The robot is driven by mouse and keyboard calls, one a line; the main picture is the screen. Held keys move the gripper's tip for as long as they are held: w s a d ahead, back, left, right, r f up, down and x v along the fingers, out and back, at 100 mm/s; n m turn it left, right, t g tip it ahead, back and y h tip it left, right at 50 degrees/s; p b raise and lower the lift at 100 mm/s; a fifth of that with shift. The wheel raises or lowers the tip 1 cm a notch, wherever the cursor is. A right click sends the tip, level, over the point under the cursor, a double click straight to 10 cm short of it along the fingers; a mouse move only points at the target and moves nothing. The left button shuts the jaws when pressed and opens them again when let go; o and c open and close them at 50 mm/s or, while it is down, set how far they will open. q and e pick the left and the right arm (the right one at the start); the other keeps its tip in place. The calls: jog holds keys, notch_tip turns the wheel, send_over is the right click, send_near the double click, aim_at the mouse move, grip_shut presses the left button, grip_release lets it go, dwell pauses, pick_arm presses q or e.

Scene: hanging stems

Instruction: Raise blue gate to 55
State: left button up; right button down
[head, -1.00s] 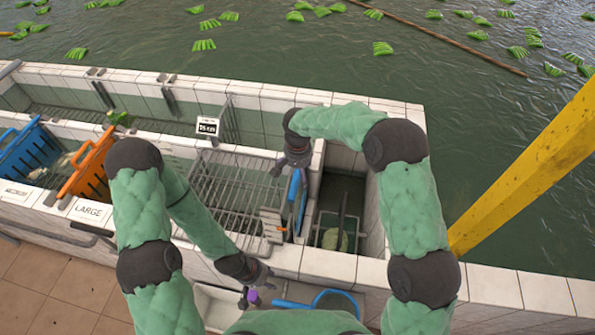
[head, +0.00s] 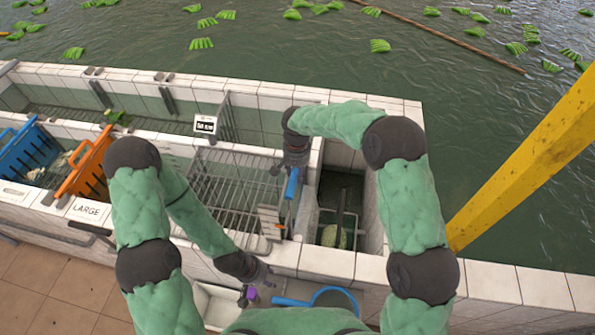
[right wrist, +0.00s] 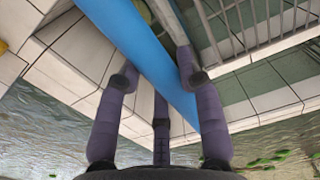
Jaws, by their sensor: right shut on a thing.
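The blue gate (head: 291,183) stands at the right end of the barred channel in the head view.
A metal grate (head: 225,185) lies left of the gate. To the right, a basin holds a pale green round thing (head: 333,236). A yellow post (head: 530,160) rises at right.

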jog(key=shift+w+a+r, duration=0.25)
jog(key=shift+a+r, duration=0.05)
jog(key=shift+r, duration=0.4)
jog(key=shift+w+r, duration=0.1)
jog(key=shift+r, duration=0.15)
jog(key=shift+r+p, duration=0.95)
jog(key=shift+r, duration=0.85)
dwell(0.7)
jog(key=c, duration=0.7)
grip_release()
jog(key=shift+f, duration=0.1)
jog(key=shift+c, duration=0.2)
jog(key=o, duration=0.5)
jog(key=shift+a+f, duration=0.1)
jog(key=shift+a, duration=0.05)
jog(key=shift+o, duration=1.2)
jog(key=shift+a+f, duration=0.1)
jog(key=shift+a, duration=0.1)
jog(key=shift+d, duration=0.35)
